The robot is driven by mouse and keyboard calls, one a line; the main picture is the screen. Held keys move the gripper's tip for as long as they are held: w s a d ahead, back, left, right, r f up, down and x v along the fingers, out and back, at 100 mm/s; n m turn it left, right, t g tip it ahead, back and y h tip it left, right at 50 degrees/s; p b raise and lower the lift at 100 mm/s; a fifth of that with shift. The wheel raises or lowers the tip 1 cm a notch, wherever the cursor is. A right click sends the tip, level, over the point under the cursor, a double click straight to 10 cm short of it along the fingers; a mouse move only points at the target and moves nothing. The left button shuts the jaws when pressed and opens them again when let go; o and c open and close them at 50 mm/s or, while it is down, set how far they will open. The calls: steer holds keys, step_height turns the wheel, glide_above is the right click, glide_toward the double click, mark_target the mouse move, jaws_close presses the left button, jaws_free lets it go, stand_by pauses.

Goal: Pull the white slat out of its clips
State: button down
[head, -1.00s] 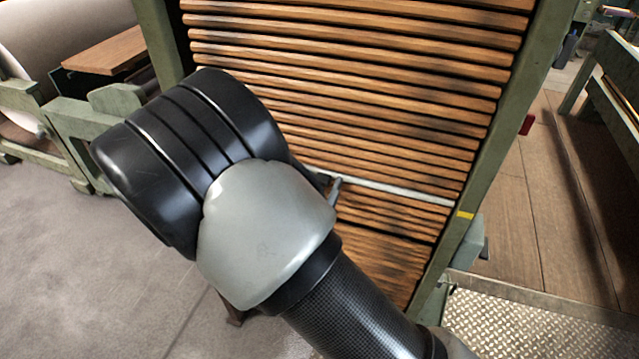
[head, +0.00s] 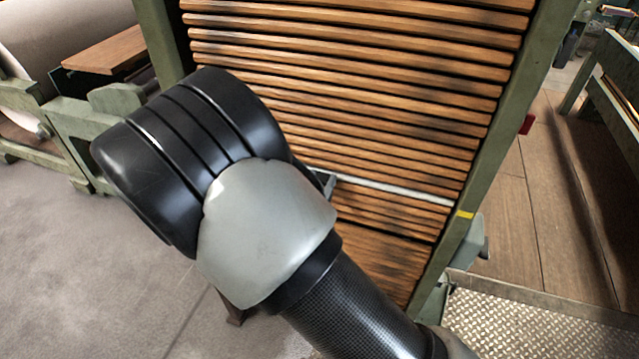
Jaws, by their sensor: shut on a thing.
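The white slat (head: 396,189) lies across the lower part of a rack of brown wooden slats (head: 400,95). Its right end meets the green right post near a yellow mark, and its left part is hidden behind my arm. My gripper (head: 327,182) is mostly hidden behind my own dark wrist; only a small grey part shows, at the white slat. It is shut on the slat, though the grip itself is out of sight. The clips cannot be made out.
Green posts (head: 490,150) frame the rack. A green stand with a large pale roll (head: 85,40) and a brown board (head: 105,48) is at left. Grey floor (head: 90,260) is free at lower left. A metal tread plate (head: 530,325) lies at lower right.

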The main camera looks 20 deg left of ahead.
steer(key=shift+s, duration=0.15)
steer(key=s, duration=0.9)
steer(key=shift+s+a, duration=0.2)
steer(key=shift+a, duration=0.2)
stand_by(1.3)
